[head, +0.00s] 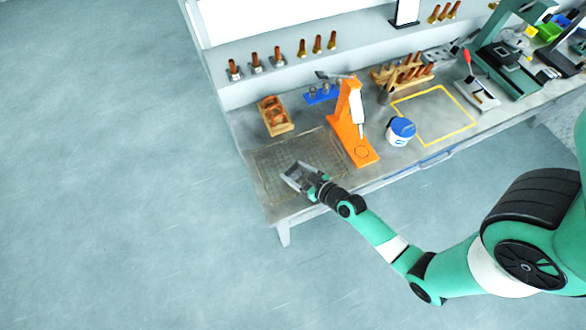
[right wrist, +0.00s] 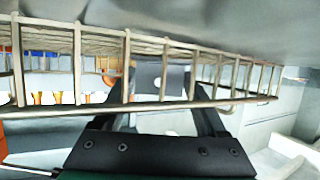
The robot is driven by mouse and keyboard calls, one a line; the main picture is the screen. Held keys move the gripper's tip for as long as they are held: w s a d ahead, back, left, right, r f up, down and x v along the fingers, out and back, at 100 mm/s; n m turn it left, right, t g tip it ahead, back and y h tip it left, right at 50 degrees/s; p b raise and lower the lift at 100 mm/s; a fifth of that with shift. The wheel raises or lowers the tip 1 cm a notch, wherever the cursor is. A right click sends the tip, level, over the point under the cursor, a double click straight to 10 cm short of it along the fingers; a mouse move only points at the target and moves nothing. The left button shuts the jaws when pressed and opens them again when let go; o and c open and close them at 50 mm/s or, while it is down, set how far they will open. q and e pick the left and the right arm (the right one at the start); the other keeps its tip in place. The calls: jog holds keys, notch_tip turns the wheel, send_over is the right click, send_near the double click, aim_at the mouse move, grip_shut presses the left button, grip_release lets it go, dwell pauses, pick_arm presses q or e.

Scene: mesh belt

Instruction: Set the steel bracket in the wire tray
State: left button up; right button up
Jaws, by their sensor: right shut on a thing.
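The wire tray (head: 275,158) is a shallow mesh tray lying on the left end of the bench in the head view. My right gripper (head: 299,176) is over the tray's front part, shut on the grey steel bracket (head: 294,171). In the right wrist view the bracket (right wrist: 150,76) shows as a pale plate with a hole, between the dark fingers. The tray's wire wall (right wrist: 95,104) crosses in front of the fingers there. Whether the bracket touches the tray floor cannot be told. My left gripper is not in view.
An orange stand (head: 350,125) holding a tool is just right of the tray. A wooden box (head: 274,116) sits behind it. A blue-lidded tub (head: 400,131) and a yellow outlined area (head: 432,114) are farther right. The bench's front edge is close to the gripper.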

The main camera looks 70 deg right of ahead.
jog(key=shift+f, duration=0.2)
jog(key=o, duration=1.4)
jog(key=shift+r, duration=0.2)
jog(key=shift+s+r, duration=0.1)
jog(key=shift+s, duration=0.1)
jog(key=b+v, duration=0.2)
jog(key=v, duration=0.9)
jog(key=shift+s+a+b, duration=0.15)
jog(key=shift+b, duration=0.2)
jog(key=shift+s+a+r, duration=0.1)
jog(key=shift+r, duration=0.05)
